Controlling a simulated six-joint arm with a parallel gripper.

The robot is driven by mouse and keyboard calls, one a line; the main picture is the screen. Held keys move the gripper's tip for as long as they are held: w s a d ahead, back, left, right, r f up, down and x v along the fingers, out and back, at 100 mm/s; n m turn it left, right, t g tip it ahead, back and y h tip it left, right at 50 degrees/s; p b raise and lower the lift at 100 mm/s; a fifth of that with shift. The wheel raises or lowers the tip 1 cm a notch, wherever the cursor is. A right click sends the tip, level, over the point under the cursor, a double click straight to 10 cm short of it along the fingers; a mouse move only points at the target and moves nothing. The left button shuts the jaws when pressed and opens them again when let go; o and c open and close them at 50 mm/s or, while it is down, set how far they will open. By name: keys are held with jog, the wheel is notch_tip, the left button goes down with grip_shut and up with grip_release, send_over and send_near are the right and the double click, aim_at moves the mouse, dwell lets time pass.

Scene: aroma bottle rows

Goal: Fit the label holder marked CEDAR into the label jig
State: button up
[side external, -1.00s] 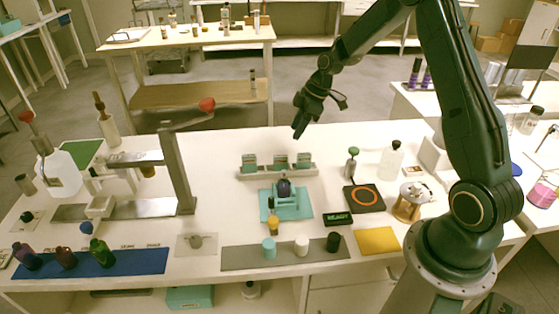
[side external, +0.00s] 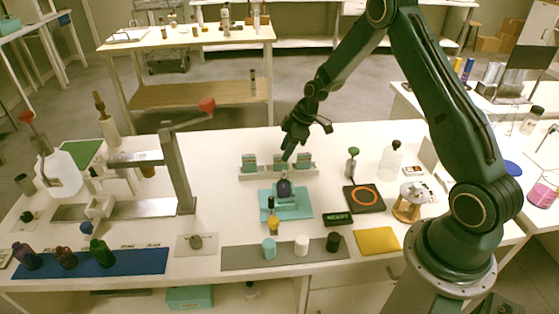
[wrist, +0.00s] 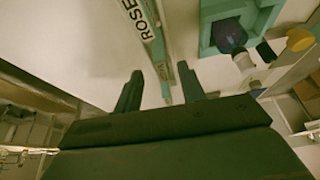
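My gripper (side external: 286,154) hangs over the holder rack (side external: 244,175) in the side view, close above its middle. In the wrist view my gripper (wrist: 160,90) has its two fingers apart with nothing clearly held between them. Several teal label holders stand in the rack: one at left (side external: 249,161), one in the middle (side external: 279,161), partly behind the fingers, and one at right (side external: 303,160). The wrist view reads ROSE on one holder (wrist: 143,22); I cannot read CEDAR anywhere. The teal label jig (side external: 303,213) stands in front of the rack, with a dark round bottle (side external: 284,188) in it.
Caps stand on a grey mat (side external: 235,258). A lever press (side external: 176,175) rises at left.

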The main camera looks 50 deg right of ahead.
aim_at(281, 165)
jog(key=shift+x, duration=2.55)
jog(key=shift+s, duration=0.1)
grip_shut()
